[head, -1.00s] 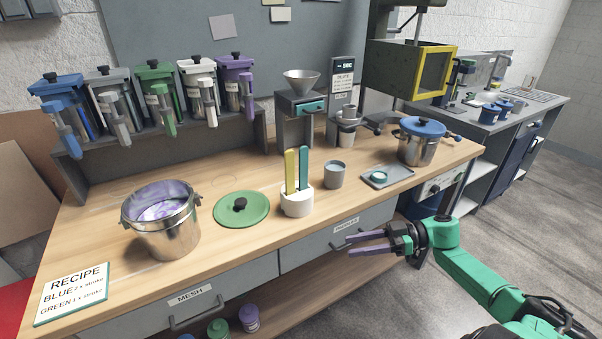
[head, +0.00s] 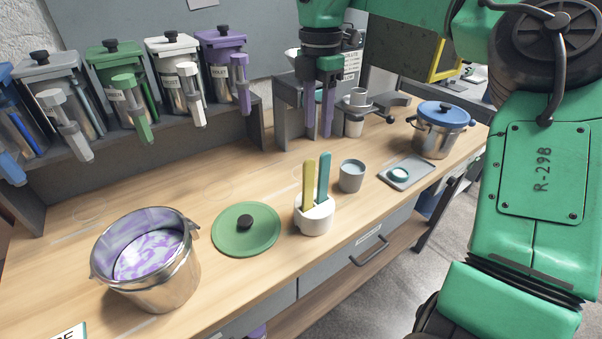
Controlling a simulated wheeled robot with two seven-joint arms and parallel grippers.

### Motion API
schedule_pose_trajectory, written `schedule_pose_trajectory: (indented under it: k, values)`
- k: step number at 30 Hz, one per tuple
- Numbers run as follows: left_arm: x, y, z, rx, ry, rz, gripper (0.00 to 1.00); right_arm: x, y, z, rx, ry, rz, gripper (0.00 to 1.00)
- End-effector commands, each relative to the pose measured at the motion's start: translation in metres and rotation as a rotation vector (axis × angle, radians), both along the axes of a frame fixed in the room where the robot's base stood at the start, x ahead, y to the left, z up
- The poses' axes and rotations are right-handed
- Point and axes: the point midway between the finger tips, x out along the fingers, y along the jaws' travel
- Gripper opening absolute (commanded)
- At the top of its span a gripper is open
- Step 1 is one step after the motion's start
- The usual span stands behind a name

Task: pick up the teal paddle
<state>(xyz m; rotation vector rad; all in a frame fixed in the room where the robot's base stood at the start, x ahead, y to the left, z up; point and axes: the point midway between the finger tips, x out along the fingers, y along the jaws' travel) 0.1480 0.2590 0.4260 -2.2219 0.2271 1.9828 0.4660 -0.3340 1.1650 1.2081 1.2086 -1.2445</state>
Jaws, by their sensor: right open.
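The teal paddle (head: 323,177) stands upright in a white holder (head: 314,218) near the front edge of the bench. A yellow paddle (head: 308,184) stands beside it on the left in the same holder. The lower ends of both paddles are hidden inside the holder. My right gripper (head: 319,134) points down above and behind the paddles, its purple fingers apart and empty. It does not touch the teal paddle. My left gripper is out of view.
A grey cup (head: 351,176) stands just right of the holder, with a small tray (head: 407,173) beyond it. A green lid (head: 246,229) and a steel pot (head: 151,261) are to the left. A blue-lidded pot (head: 438,130) stands at the right. Dispensers line the back.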

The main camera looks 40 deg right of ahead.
Motion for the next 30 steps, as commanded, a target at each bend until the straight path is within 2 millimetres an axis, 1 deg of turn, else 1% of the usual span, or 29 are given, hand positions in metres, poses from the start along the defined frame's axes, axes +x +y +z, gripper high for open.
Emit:
schedule_pose_trajectory:
  k: [2, 4, 6, 9, 10, 12, 14, 17, 18, 20, 23, 27, 28, 29, 30]
  values:
    - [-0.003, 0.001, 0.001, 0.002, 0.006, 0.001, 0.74, -0.001, 0.0, -0.015, 0.006, 0.003, 0.002, 0.47]
    - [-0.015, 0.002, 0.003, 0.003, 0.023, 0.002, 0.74, -0.002, 0.0, -0.033, 0.008, 0.005, 0.002, 0.47]
    - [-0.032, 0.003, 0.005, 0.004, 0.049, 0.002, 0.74, -0.002, 0.0, -0.051, 0.008, 0.004, 0.001, 0.47]
    - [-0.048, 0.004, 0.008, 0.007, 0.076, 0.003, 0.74, -0.002, 0.0, -0.073, 0.007, 0.003, 0.0, 0.47]
    - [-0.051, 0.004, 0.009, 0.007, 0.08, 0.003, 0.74, -0.002, 0.0, -0.078, 0.007, 0.003, 0.0, 0.47]
    - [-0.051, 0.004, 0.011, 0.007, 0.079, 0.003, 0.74, -0.002, 0.0, -0.086, 0.006, 0.002, 0.001, 0.47]
    - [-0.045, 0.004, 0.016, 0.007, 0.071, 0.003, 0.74, -0.002, 0.0, -0.093, 0.007, 0.003, 0.0, 0.47]
    - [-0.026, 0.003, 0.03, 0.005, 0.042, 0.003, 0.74, -0.001, 0.0, -0.11, 0.008, 0.006, 0.0, 0.47]
    - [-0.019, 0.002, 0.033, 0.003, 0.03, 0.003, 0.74, -0.001, 0.0, -0.119, 0.007, 0.006, 0.0, 0.47]
    - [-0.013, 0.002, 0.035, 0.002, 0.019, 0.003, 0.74, -0.001, 0.0, -0.13, 0.007, 0.004, -0.001, 0.47]
    - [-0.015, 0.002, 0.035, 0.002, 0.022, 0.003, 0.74, -0.001, -0.001, -0.139, 0.006, 0.001, -0.001, 0.47]
    - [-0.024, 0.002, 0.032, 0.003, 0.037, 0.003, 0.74, 0.0, -0.001, -0.14, 0.005, -0.001, -0.001, 0.47]
    - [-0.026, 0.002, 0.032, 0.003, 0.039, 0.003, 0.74, 0.0, -0.001, -0.14, 0.005, 0.0, -0.001, 0.44]
    - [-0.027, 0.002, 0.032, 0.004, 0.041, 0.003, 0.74, 0.0, -0.001, -0.14, 0.005, 0.0, -0.001, 0.32]
    - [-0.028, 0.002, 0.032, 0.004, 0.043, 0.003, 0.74, 0.0, -0.001, -0.14, 0.005, 0.0, -0.001, 0.17]
